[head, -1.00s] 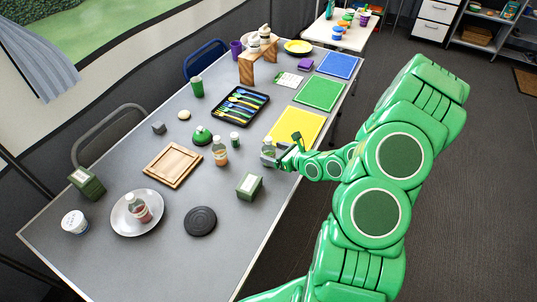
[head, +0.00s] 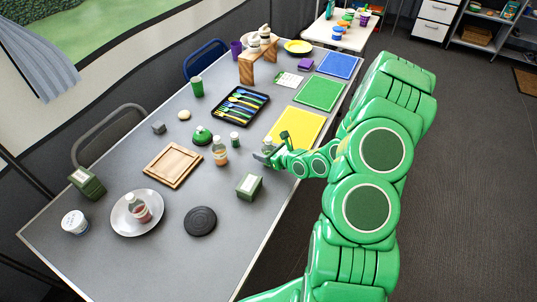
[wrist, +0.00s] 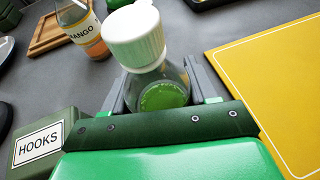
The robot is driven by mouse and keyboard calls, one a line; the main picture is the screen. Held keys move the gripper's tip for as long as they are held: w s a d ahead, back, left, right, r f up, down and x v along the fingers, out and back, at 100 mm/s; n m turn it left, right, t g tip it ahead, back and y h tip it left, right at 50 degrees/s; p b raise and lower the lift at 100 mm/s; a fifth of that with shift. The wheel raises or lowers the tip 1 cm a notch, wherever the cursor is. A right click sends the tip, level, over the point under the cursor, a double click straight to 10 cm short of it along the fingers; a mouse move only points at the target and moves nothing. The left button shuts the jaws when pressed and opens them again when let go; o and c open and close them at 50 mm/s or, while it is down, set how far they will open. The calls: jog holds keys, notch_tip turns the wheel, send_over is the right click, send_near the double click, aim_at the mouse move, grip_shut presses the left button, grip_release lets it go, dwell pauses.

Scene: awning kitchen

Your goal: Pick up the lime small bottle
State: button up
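The lime small bottle (wrist: 162,92) is clear with a white ribbed cap and green contents. In the wrist view it stands between the two grey fingers of my gripper (wrist: 157,68). The fingers are spread, one on each side of it; I cannot tell whether either touches. In the head view the bottle (head: 268,143) is at the table's right side, near the yellow mat's lower corner. My gripper (head: 267,155) is low there and hides most of its body.
A mango bottle (head: 220,152) with orange contents stands left of the lime bottle. A green hooks box (head: 249,186) is close to my gripper on the near side. A yellow mat (head: 297,127) lies beyond it. A wooden board (head: 173,165) lies farther left.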

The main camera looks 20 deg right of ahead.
jog(key=c, duration=0.4)
jog(key=shift+r, duration=5.05)
